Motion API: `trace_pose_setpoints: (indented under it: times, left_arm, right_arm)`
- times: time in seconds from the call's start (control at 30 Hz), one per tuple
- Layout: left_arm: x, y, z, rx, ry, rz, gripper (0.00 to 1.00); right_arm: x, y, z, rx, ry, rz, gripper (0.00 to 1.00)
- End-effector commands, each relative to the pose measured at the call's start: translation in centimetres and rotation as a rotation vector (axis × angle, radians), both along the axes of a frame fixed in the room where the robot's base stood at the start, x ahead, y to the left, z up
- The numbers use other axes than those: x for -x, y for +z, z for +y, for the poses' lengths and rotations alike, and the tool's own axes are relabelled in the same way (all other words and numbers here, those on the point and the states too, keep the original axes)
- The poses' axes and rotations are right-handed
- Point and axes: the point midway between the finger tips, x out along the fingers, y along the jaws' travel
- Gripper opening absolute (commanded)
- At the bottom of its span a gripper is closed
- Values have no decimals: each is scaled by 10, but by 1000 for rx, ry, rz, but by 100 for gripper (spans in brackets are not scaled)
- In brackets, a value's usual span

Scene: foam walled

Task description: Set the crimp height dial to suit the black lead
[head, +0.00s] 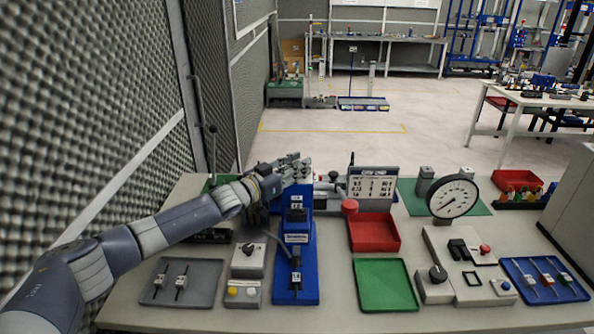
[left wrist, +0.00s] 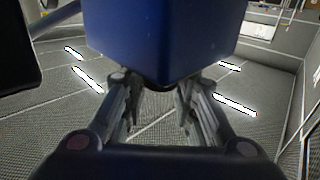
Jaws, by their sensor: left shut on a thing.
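The blue crimp press (head: 299,226) stands upright left of centre on the bench, with labels on its front. My left gripper (head: 303,166) is at its top, shut on a part there that I take to be the crimp height dial; the fingers hide most of it. In the left wrist view the gripper (left wrist: 158,105) has its fingers either side of a dark rounded edge under the blue press body (left wrist: 165,35). A black lead (head: 295,262) with a tagged end lies on the press's blue base. A chart board (head: 373,187) stands behind, its text too small to read. The right gripper is not in view.
Around the press are a grey tray (head: 206,290) with two tagged parts, a small control box (head: 245,292), a red tray (head: 391,246) and a green tray (head: 402,303). A dial gauge (head: 452,196) and a blue tray (head: 512,267) are at right. Foam wall (head: 90,110) runs close at left.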

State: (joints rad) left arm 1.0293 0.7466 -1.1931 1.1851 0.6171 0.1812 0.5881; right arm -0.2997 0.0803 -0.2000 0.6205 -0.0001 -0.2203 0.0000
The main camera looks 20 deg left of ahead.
Motion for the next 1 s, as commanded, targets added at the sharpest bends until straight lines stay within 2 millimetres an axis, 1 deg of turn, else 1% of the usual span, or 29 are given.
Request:
trace_pose_setpoints:
  times: [0.13,0.5,1.0]
  left_arm:
    - [-1,2,2,-5,-45,-4,3]
    - [-1,2,1,-2,-146,-3,3]
    - [-1,3,1,1,-197,-4,3]
  right_arm:
    - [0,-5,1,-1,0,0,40]
    - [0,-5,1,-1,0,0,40]
    - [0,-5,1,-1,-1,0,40]
